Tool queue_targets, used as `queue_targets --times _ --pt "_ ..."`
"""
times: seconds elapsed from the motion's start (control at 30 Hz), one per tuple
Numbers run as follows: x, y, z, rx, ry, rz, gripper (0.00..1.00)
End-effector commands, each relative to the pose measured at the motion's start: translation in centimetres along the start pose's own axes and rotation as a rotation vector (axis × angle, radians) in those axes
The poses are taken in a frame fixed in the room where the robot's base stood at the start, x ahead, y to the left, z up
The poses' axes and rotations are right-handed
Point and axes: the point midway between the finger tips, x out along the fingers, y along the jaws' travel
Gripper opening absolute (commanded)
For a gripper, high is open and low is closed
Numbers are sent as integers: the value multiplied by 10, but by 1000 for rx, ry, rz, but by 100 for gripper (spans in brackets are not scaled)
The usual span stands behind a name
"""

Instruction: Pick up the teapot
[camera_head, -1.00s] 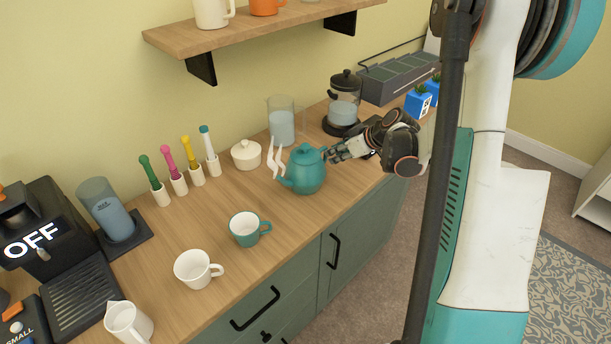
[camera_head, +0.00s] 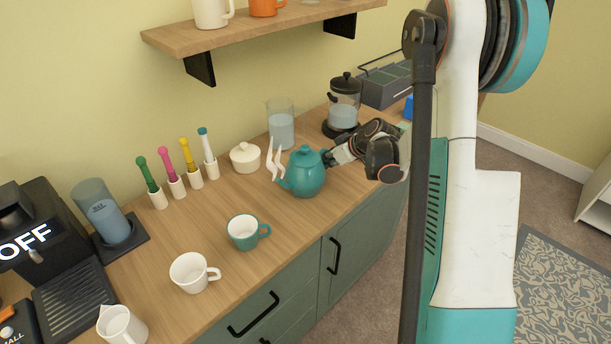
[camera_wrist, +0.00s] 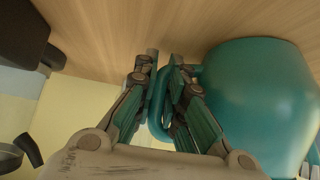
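The teal teapot (camera_head: 305,177) with a round lid stands upright on the wooden counter (camera_head: 250,196). In the wrist view the teapot body (camera_wrist: 262,100) fills the right side. The looped handle (camera_wrist: 160,105) lies between the two fingers of my gripper (camera_wrist: 165,62). The fingers converge and appear closed against the handle from both sides. The teapot appears to rest on the counter.
Left of the teapot are a white sugar bowl (camera_head: 245,157), a glass pitcher (camera_head: 281,127), a teal cup (camera_head: 243,232) and a white cup (camera_head: 189,272). A shelf (camera_head: 262,28) hangs above. The counter's front edge is near.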

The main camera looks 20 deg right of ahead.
Motion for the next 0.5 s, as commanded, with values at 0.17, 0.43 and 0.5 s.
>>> queue_targets --times 0.17,0.43,0.5 --pt "0 0 0 0 0 0 0" --pt "-1 0 -1 2 2 -1 0" --pt "-2 0 -2 2 2 0 0"
